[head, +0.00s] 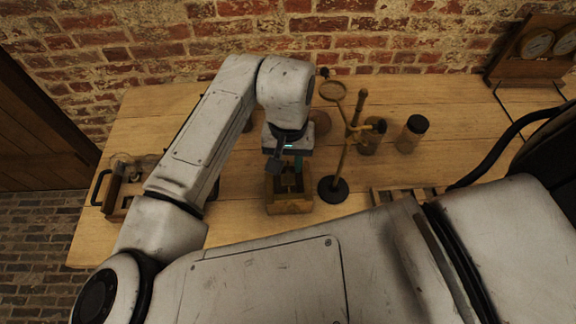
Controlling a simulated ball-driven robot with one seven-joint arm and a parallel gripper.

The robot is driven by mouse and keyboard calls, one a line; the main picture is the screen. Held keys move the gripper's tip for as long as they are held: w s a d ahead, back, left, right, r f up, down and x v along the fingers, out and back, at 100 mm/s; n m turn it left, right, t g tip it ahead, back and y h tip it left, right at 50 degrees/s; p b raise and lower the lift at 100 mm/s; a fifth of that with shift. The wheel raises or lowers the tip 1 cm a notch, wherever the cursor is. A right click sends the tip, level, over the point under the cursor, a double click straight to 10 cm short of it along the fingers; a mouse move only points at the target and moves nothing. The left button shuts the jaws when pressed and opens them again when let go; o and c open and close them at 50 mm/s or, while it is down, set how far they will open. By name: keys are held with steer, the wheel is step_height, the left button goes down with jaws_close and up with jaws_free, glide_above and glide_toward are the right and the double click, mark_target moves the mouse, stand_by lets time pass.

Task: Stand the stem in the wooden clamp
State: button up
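My gripper (286,166) points down over a small wooden block-like fixture (290,207), which looks like the wooden clamp, near the middle of the table. One dark finger shows on the gripper's left and a teal-tinted part on its right. The view is too small to show whether the fingers are open or shut on something. Dark slots or parts show in the top of the fixture, partly hidden below the gripper. I cannot clearly make out the stem.
A brass stand (341,165) with a ring and round dark base is close right of the fixture. Two jars (411,134) (372,137) stand further right. A handled tray (113,196) is at the left; a slatted wooden rack (405,194) is at the front right.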

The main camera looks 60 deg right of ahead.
step_height(320, 180, up, 9)
steer(key=shift+f, duration=0.1)
steer(key=shift+s, duration=0.1)
stand_by(1.4)
